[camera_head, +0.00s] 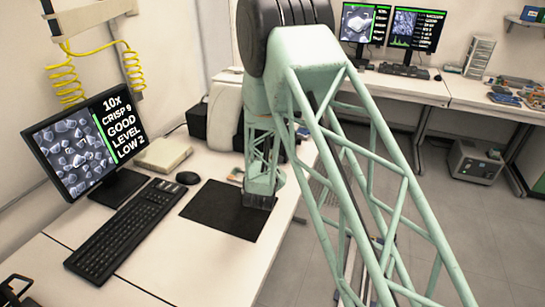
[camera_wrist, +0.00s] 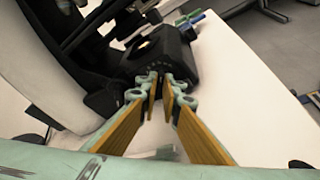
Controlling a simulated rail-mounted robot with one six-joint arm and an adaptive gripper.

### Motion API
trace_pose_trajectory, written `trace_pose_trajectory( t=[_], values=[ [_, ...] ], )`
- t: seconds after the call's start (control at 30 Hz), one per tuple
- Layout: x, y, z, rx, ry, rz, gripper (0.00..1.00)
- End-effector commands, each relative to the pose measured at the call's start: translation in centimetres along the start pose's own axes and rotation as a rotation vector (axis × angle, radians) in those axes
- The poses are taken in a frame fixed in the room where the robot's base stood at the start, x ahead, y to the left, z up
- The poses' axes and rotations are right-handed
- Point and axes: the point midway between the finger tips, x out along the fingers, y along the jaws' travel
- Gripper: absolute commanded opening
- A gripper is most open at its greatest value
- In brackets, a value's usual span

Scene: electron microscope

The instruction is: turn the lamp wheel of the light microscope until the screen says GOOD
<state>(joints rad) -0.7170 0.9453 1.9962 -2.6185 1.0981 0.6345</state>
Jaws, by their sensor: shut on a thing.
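The screen (camera_head: 88,143) at the left of the head view shows a grainy grey picture. Beside it are the lines 10x, CRISP 9, GOOD, LEVEL and LOW 2, with a green bar between. In the wrist view, the black body of the light microscope (camera_wrist: 175,52) fills the upper middle. My gripper (camera_wrist: 160,82) is shut at its near end, its tan-padded fingers converging on a small dark part. I take this for the lamp wheel, mostly hidden between the fingertips. In the head view, my arm hides the fingers and the wheel.
A keyboard (camera_head: 125,228), a mouse (camera_head: 187,177) and a black mat (camera_head: 215,214) lie on the white bench. A pale flat box (camera_head: 163,154) is behind the mouse. A second bench (camera_head: 455,88) with two screens stands at the back right. Open floor lies right of my arm.

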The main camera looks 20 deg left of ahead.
Motion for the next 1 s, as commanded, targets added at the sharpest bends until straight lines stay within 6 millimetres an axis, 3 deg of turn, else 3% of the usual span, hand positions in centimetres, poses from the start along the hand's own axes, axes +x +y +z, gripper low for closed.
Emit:
trace_pose_trajectory(
  t=[0.2, 0.67, 1.0],
  values=[
    [0.0, -0.1, 0.0, -0.001, 0.0, -0.001, 0.2],
    [-0.5, 0.0, 0.0, -0.001, 0.0, 0.0, 0.2],
    [-3.7, 0.1, -0.1, -0.003, 0.002, 0.0, 0.2]
  ],
)
